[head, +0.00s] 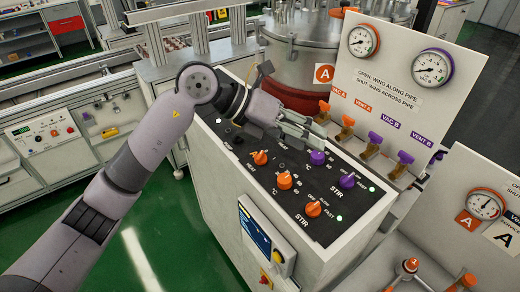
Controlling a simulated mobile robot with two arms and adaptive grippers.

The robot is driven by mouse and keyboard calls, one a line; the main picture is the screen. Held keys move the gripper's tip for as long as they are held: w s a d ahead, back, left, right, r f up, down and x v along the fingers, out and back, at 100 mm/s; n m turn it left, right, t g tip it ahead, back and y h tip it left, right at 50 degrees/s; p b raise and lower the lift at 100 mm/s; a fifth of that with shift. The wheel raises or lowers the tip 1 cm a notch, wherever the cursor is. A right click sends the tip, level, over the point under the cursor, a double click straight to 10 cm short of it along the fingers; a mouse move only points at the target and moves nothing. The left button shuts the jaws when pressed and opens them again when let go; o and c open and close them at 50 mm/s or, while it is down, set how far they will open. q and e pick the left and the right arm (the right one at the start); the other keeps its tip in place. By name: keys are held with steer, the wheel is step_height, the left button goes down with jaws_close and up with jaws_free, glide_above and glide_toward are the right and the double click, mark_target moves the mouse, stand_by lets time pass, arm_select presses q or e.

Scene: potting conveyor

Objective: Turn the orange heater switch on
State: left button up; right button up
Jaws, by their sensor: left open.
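The orange heater switch (260,157) is the rearmost orange knob on the black control panel (262,190), beside a HEAT label. Its exact setting is too small to read. My left gripper (316,131) is open and empty, just behind and to the right of this switch, over the rear right part of the panel. Its fingers point right and seem apart from the orange knob. The gripper covers part of the panel's back. My right gripper is not in view.
An orange temperature knob (284,180) and orange stir knob (313,208) stand in the same row. Purple knobs (317,157) (346,181) stand to the right. A gauge board (395,75) with orange and purple valves rises behind. A steel vessel (302,55) stands at the back.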

arm_select(q)
steer(key=w+a+t+y, duration=0.2)
steer(key=w+a+y, duration=0.25)
steer(key=a, duration=0.25)
steer(key=n+t+y, duration=0.1)
steer(key=n+y, duration=0.1)
steer(key=y, duration=0.2)
glide_toward(261, 153)
steer(key=p+x, duration=0.6)
steer(key=x, duration=0.1)
steer(key=shift+d+f+p, duration=0.1)
steer(key=shift+f+p, duration=0.25)
steer(key=shift+w+d+f, duration=0.1)
steer(key=shift+w+f, duration=0.15)
steer(key=shift+f, duration=0.35)
steer(key=shift+c, duration=0.5)
steer(key=c, duration=0.9)
steer(key=shift+c, duration=0.2)
